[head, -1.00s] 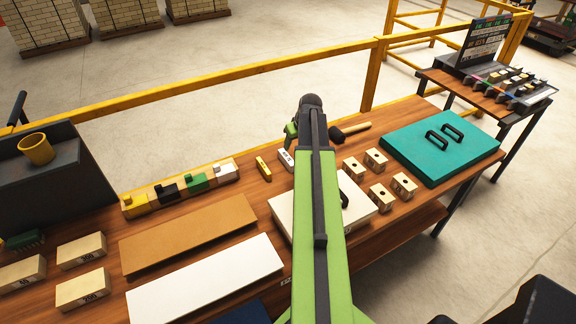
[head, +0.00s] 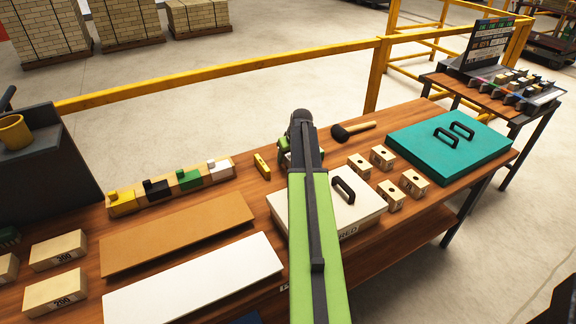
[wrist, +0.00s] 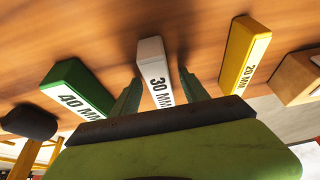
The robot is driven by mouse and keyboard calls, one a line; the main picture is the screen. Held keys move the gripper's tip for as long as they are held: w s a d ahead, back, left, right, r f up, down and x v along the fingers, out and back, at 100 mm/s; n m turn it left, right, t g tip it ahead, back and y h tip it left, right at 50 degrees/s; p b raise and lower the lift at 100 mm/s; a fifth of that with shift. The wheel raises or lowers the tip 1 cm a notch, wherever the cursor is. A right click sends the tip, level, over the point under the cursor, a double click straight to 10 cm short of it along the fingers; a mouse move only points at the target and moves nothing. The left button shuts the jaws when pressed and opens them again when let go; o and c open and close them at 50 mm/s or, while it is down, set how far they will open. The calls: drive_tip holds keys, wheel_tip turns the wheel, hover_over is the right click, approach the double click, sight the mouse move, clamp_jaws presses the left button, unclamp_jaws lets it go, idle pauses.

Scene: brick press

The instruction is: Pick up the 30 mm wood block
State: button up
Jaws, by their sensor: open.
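The 30 mm block (wrist: 155,68) is pale white-grey with "30 MM" on its face. It lies on the wooden bench top in the wrist view. My gripper (wrist: 159,80) is open, with one green finger on each side of the block's labelled end. A gap shows on the right side; the left finger is close to the block, and contact cannot be told.
A green 40 MM block (wrist: 77,88) and a yellow 20 MM block (wrist: 244,55) lie on either side. The yellow one also shows in the head view (head: 262,166). A mallet (head: 352,131), a cream lidded box (head: 365,204) and a coloured-block rack (head: 172,189) are near.

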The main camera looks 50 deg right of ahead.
clamp_jaws()
idle(0.3)
drive_tip(key=shift+r, duration=0.1)
